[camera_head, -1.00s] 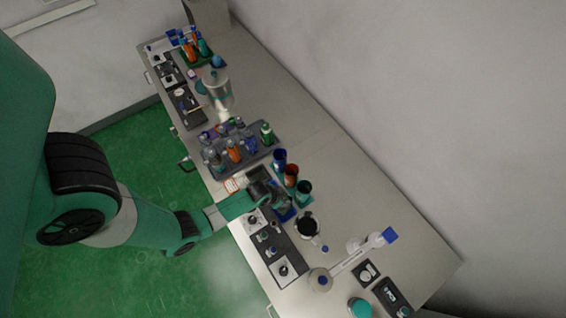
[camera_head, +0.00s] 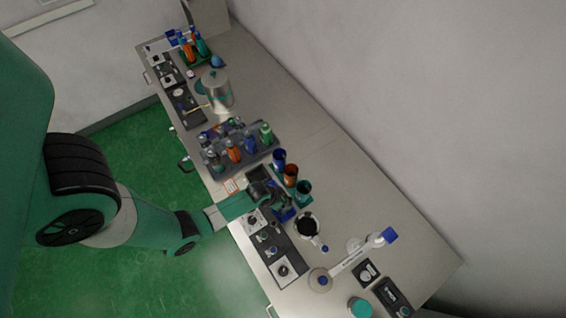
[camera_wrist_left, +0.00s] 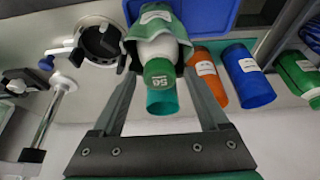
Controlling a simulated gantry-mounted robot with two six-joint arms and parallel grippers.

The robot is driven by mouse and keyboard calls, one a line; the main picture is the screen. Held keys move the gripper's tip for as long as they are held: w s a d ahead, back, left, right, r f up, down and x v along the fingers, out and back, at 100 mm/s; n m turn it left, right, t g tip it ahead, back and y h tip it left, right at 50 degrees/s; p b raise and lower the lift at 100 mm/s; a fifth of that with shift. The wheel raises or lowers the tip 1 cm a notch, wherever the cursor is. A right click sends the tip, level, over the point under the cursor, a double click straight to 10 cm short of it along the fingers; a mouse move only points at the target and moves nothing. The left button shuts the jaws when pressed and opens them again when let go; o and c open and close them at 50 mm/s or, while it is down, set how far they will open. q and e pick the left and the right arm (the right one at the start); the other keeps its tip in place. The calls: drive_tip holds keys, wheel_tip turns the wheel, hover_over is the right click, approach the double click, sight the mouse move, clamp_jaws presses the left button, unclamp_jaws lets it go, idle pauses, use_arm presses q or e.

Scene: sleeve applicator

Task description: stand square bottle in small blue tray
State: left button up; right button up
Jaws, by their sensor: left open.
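The square bottle (camera_wrist_left: 157,48), with a green body, a pale shoulder and a green cap, is between the fingers of my left gripper (camera_wrist_left: 165,100) in the left wrist view. The fingers are open, one on each side of it. The small blue tray (camera_wrist_left: 215,14) shows behind the bottle's base. The bottle looks upright in or over the tray; its base contact is hidden. In the head view my left gripper (camera_head: 277,199) is over the blue tray (camera_head: 287,214), which is partly covered. The bottle is hard to make out there. My right gripper is not in view.
Blue, orange and teal cups (camera_head: 290,176) stand in a row just beyond the gripper. A grey rack (camera_head: 262,156) of bottles is farther up the bench. A dark-mouthed round vessel (camera_head: 308,225) and a dark panel (camera_head: 273,248) are near the tray.

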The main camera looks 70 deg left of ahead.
use_arm(q)
drive_tip(key=a+p+v, duration=0.1)
drive_tip(key=p+v, duration=0.3)
drive_tip(key=v, duration=0.3)
drive_tip(key=shift+d, duration=0.55)
drive_tip(key=shift+r, duration=0.15)
